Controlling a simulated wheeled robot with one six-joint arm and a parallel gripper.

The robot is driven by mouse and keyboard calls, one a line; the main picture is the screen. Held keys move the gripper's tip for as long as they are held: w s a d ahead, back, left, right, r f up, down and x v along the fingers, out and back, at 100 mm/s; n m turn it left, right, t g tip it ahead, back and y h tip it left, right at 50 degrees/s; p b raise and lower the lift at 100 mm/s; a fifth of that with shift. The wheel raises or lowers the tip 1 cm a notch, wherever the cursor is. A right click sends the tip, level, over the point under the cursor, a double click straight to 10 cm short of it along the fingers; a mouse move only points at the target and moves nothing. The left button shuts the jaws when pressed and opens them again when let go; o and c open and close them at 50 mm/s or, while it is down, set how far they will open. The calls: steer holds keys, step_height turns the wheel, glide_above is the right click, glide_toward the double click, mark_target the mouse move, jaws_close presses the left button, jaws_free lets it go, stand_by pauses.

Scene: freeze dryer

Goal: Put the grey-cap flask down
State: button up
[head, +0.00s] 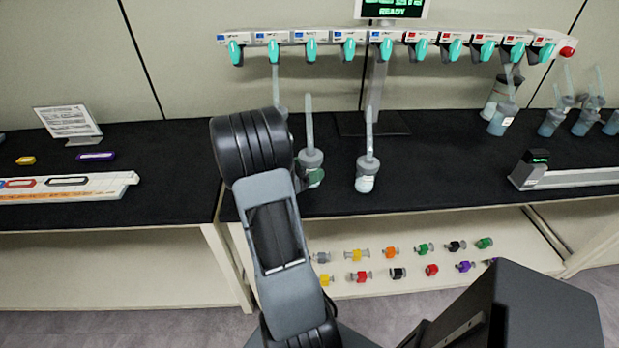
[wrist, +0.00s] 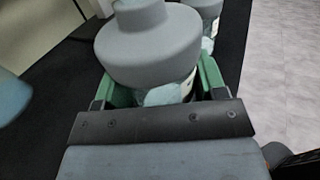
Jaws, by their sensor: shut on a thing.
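The grey-cap flask (head: 310,158), with a thin tube rising from its cap, is over or on the black counter at the middle. My gripper (wrist: 160,82) is shut on it, with a green finger on each side of the flask below the wide grey cap (wrist: 148,48). In the head view my arm and a green finger hide the lower part of the flask. I cannot tell whether its base touches the counter. A second grey-cap flask (head: 366,176) stands upright just to the right, and probably the same one shows behind in the wrist view (wrist: 207,12).
A manifold (head: 390,38) with several teal valves runs above the counter, on a post (head: 375,90). More flasks (head: 551,121) stand at the right, near a low black-ended device (head: 530,168). Coloured fittings (head: 390,252) lie on the shelf below. Bare counter (head: 440,178) lies right of the second flask.

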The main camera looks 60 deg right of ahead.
steer(key=shift+w+d+f, duration=0.2)
steer(key=shift+d+f, duration=0.05)
steer(key=shift+f, duration=0.1)
steer(key=f, duration=0.2)
steer(key=shift+w+d+f, duration=0.15)
steer(key=shift+d+f, duration=0.1)
steer(key=shift+f, duration=0.55)
steer(key=shift+f, duration=0.15)
steer(key=o, duration=1.3)
